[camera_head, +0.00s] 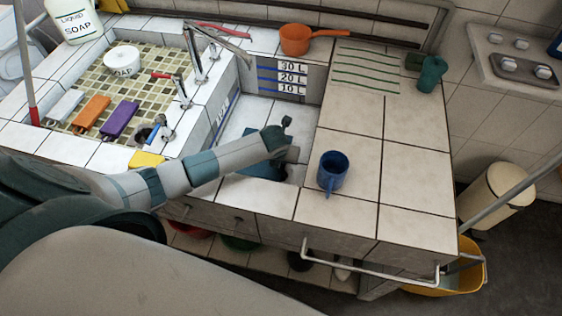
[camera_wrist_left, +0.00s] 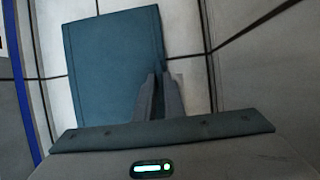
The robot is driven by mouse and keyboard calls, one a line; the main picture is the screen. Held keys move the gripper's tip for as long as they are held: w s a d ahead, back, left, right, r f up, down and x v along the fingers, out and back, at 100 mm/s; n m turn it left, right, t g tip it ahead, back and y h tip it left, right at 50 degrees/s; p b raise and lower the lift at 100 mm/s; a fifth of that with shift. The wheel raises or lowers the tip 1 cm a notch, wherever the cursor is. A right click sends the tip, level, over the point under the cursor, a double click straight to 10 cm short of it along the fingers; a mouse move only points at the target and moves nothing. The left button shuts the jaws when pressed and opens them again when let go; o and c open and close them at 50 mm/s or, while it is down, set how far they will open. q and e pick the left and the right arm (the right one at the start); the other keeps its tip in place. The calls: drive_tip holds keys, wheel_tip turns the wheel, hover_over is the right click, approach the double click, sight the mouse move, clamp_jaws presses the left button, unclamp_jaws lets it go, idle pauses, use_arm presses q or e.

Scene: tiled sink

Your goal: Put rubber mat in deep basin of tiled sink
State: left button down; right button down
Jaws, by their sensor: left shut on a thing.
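The rubber mat (camera_wrist_left: 108,65) is a flat dark teal rectangle in the left wrist view. Its edge is between the fingers of my left gripper (camera_wrist_left: 165,80), which is shut on it. In the head view my left arm reaches over the divider into the deep basin (camera_head: 240,122) of the tiled sink. Part of the mat (camera_head: 256,170) shows there, low in the basin beside my wrist. My forearm and the front wall hide much of it. Whether the mat touches the basin floor I cannot tell. My right gripper is not in view.
A blue mug (camera_head: 332,172) stands on the tiled counter right of the basin. An orange pot (camera_head: 296,40) is at the back rim, and a green cup (camera_head: 431,73) farther right. The shallow basin at left holds a soap tub (camera_head: 123,58) and brushes. Taps (camera_head: 196,60) line the divider.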

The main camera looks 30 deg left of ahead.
use_arm(q)
drive_tip(key=shift+f, duration=0.95)
drive_tip(key=shift+f, duration=0.1)
drive_tip(key=c, duration=1.8)
unclamp_jaws()
drive_tip(key=shift+c, duration=0.2)
